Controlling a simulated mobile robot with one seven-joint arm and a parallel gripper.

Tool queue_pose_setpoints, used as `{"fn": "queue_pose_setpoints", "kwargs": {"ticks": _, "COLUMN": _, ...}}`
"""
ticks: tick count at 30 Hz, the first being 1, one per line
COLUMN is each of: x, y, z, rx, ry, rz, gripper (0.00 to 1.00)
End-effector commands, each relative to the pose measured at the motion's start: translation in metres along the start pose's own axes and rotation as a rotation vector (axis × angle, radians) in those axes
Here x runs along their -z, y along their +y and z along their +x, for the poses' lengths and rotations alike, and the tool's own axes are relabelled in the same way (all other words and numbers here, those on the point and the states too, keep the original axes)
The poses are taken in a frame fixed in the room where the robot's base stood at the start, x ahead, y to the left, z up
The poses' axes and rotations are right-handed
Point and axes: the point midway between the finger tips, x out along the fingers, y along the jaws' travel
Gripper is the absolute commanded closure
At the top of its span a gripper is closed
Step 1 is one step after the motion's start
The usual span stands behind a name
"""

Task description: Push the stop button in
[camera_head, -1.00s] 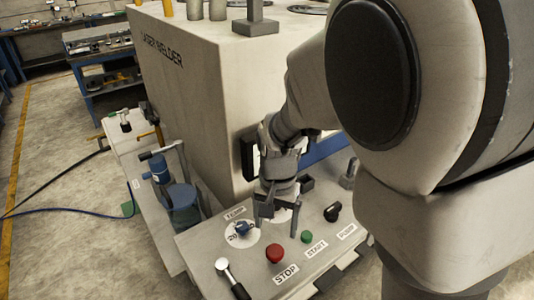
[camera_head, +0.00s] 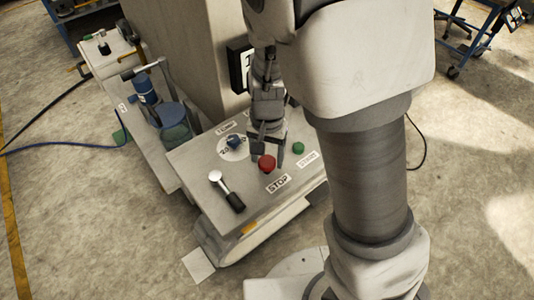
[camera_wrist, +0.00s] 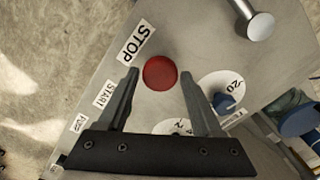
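The stop button is a round red button (camera_head: 266,164) on the sloping top of the grey control panel (camera_head: 200,165), beside the STOP label (camera_head: 278,184). In the wrist view the red button (camera_wrist: 160,73) shows whole, between and just beyond the fingertips. My gripper (camera_head: 268,155) is over the panel, very close behind the button in the head view. In the wrist view my gripper (camera_wrist: 160,76) has its two fingers apart with nothing held. I cannot tell whether a finger touches the button or how far in the button sits.
A green start button (camera_head: 298,148) lies to the right of the red one. A blue knob (camera_head: 234,142) on a white dial is to the left. The tall welder body (camera_head: 170,60) rises behind.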

Motion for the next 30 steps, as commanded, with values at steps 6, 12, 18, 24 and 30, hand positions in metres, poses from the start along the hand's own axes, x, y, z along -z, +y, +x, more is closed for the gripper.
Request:
{"fn": "queue_pose_setpoints", "kwargs": {"ticks": 6, "x": 0.000, "y": 0.000, "z": 0.000, "rx": 0.000, "ry": 0.000, "rz": 0.000, "gripper": 0.75}}
{"fn": "queue_pose_setpoints", "kwargs": {"ticks": 12, "x": 0.000, "y": 0.000, "z": 0.000, "rx": 0.000, "ry": 0.000, "rz": 0.000, "gripper": 1.00}}
{"fn": "queue_pose_setpoints", "kwargs": {"ticks": 18, "x": 0.000, "y": 0.000, "z": 0.000, "rx": 0.000, "ry": 0.000, "rz": 0.000, "gripper": 1.00}}
{"fn": "queue_pose_setpoints", "kwargs": {"ticks": 24, "x": 0.000, "y": 0.001, "z": 0.013, "rx": -0.001, "ry": -0.001, "rz": 0.001, "gripper": 1.00}}
{"fn": "queue_pose_setpoints", "kwargs": {"ticks": 30, "x": 0.000, "y": 0.000, "z": 0.017, "rx": -0.001, "ry": -0.001, "rz": 0.000, "gripper": 1.00}}
